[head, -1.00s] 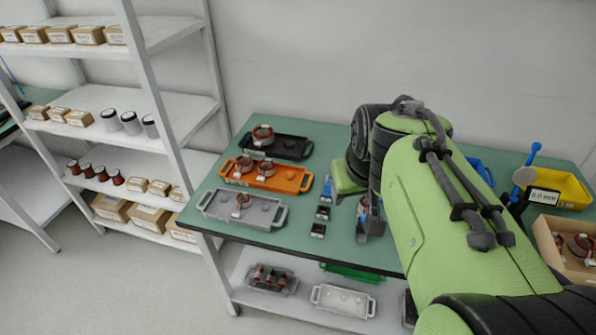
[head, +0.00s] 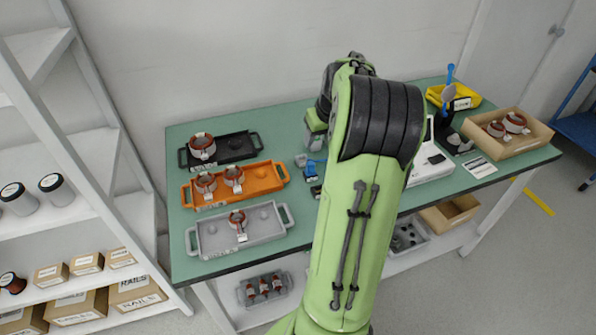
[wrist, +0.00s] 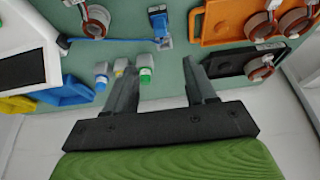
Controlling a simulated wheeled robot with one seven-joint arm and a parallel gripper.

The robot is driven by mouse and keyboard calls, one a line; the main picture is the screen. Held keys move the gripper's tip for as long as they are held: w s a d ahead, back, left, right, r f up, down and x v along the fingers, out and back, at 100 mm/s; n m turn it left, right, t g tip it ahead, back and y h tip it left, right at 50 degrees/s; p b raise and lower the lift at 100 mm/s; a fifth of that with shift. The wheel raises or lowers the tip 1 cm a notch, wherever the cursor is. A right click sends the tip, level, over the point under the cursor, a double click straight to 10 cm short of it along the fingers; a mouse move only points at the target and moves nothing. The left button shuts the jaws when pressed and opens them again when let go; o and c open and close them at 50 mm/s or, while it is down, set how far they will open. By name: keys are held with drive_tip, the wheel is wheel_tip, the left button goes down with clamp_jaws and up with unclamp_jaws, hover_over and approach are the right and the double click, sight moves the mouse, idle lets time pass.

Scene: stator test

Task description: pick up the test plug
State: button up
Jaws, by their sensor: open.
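The test plug is probably the blue plug (wrist: 159,25) at the end of a blue cable in the wrist view, though I cannot be sure. It lies on the green table near the orange tray. In the head view a blue piece (head: 309,171) shows beside my arm. My gripper (wrist: 160,72) is open and empty, with both black fingers in the wrist view. The plug is beyond the fingertips and apart from them. In the head view my arm hides the fingers.
Small capped cylinders (wrist: 144,75) stand by the left finger in the wrist view. The orange tray (head: 263,183), black tray (head: 235,150) and grey tray (head: 262,233) carry copper-wound rings. A white device (head: 432,164), yellow bin (head: 465,97) and cardboard box (head: 535,132) stand at right.

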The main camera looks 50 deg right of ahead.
drive_tip(key=b, duration=0.2)
approach(311, 162)
drive_tip(key=x, duration=0.5)
drive_tip(key=shift+w+f, duration=0.1)
drive_tip(key=shift+f, duration=0.05)
drive_tip(key=x, duration=0.2)
drive_tip(key=b+x, duration=0.1)
drive_tip(key=x, duration=0.1)
drive_tip(key=shift+a+f, duration=0.2)
drive_tip(key=shift+f, duration=0.05)
drive_tip(key=shift+d+f+b, duration=0.15)
drive_tip(key=shift+f+b, duration=0.1)
drive_tip(key=shift+b, duration=0.05)
drive_tip(key=shift+r, duration=0.1)
drive_tip(key=shift+c, duration=1.3)
clamp_jaws()
drive_tip(key=shift+r, duration=0.15)
